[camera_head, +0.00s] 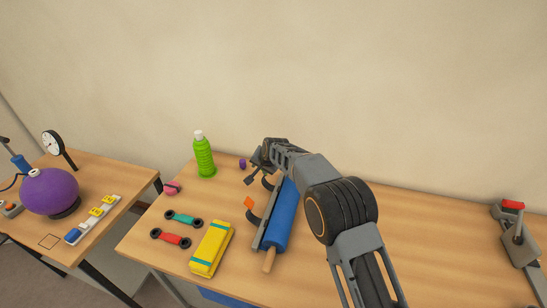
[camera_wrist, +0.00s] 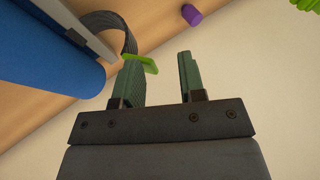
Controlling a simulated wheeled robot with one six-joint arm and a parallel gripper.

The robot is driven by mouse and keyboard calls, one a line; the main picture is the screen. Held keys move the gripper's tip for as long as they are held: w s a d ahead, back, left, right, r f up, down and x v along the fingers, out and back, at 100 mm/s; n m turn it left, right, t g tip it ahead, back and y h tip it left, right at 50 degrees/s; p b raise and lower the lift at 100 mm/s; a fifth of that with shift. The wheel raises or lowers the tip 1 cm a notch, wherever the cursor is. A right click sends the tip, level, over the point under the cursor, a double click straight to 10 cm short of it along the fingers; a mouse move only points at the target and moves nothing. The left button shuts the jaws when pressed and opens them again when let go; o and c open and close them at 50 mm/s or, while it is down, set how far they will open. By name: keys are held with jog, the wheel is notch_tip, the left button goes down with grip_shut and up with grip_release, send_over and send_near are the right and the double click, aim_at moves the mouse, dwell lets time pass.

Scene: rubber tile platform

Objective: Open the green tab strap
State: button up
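The green tab (camera_wrist: 142,64) sits at the end of a curved dark strap (camera_wrist: 112,24) in the wrist view. The strap comes from a grey bar (camera_wrist: 88,32) beside a blue roll (camera_wrist: 45,50). My gripper (camera_wrist: 160,68) is open, its two fingers spread apart. The green tab is at the left finger's tip and reaches partly into the gap; I cannot tell if they touch. In the head view my gripper (camera_head: 257,168) is over the far end of the blue roll (camera_head: 279,222), and the green tab cannot be made out there. A strap with an orange tab (camera_head: 249,203) stands nearer the front.
A green bottle (camera_head: 204,157) and a purple piece (camera_head: 242,163) stand at the back. A red-topped lever device (camera_head: 515,230) is far right; the table between is clear.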

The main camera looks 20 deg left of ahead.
jog(key=b+v, duration=0.2)
jog(key=v, duration=1.1)
jog(key=shift+w+d, duration=0.3)
jog(key=shift+d, duration=0.15)
jog(key=s+d+f+n+g+h, duration=0.2)
jog(key=s+d+f+n, duration=0.1)
jog(key=s+d+f, duration=0.25)
jog(key=s+d+r+h, duration=0.1)
jog(key=s+d, duration=0.5)
jog(key=d, duration=0.4)
jog(key=s+d+r+m+t+h, duration=0.1)
jog(key=s+d+r, duration=0.1)
jog(key=s+d, duration=0.5)
jog(key=s+d+r+m+h, duration=0.1)
jog(key=s+d+r, duration=0.1)
jog(key=s+d, duration=0.5)
jog(key=d, duration=0.6)
jog(key=shift+d, duration=0.25)
